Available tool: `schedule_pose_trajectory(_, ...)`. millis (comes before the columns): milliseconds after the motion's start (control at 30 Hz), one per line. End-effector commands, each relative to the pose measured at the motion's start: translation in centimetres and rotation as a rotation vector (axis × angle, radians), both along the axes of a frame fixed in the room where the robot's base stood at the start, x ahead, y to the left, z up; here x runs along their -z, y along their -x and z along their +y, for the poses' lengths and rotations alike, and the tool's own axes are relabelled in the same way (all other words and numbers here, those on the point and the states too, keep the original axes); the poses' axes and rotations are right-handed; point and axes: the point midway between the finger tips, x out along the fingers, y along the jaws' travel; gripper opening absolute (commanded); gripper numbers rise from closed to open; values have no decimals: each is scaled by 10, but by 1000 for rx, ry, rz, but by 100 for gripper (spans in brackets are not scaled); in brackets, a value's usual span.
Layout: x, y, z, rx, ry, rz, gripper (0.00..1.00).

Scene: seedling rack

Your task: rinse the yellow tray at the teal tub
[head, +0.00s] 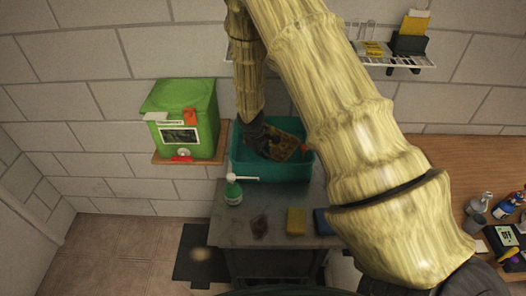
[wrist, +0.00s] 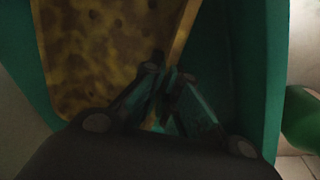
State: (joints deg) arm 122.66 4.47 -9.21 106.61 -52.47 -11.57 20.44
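The yellow tray (head: 287,148) is tilted inside the teal tub (head: 240,168), its face covered in brown dirt. In the wrist view the tray (wrist: 105,45) fills the upper left, mottled yellow and brown, with the tub's wall (wrist: 248,70) on the right. My gripper (head: 266,146) reaches down into the tub at the tray's left side. In the wrist view its fingers (wrist: 165,82) come together at the tray's edge and look shut on it. The tub's floor and the tray's lower edge are mostly hidden.
A green bin (head: 180,105) stands left. A wooden table (head: 450,160) with bottles is right. My arm hides the middle.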

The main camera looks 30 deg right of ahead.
Motion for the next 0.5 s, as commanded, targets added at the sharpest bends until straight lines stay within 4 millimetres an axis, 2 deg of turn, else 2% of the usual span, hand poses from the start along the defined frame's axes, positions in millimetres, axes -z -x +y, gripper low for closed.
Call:
schedule_pose_trajectory(200, 20, 1, 0, 0, -1, 1, 0)
schedule_pose_trajectory(500, 38, 1, 0, 0, -1, 1, 0)
